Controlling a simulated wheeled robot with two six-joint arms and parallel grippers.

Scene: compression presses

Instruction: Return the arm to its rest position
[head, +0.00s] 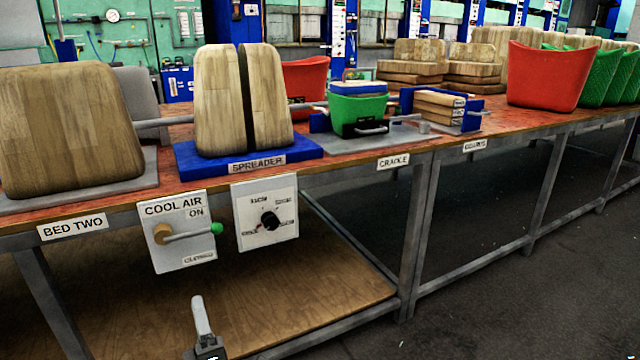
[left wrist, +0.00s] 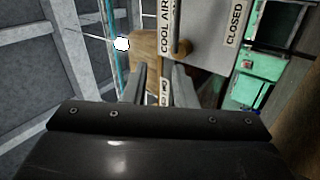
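My left gripper (head: 203,318) is low in the head view, in front of the bench and below the cool air panel (head: 168,257). In the left wrist view its two fingers (left wrist: 160,78) stand apart with nothing held between them. The cool air lever (head: 188,235) has a wooden hub and a green knob (head: 216,229). It points right, close to level, between the ON and CLOSED labels. The gripper is apart from the lever. The panel's edge with its COOL AIR label (left wrist: 166,30) shows beyond the fingers. My right gripper is not in view.
A dial panel (head: 268,212) hangs beside the lever panel. The bench above carries wooden blocks (head: 62,130), a blue-based spreader (head: 248,158), a green bin (head: 357,108) and red bins (head: 548,75). A lower wooden shelf (head: 330,295) lies beneath; open floor (head: 500,310) is at the right.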

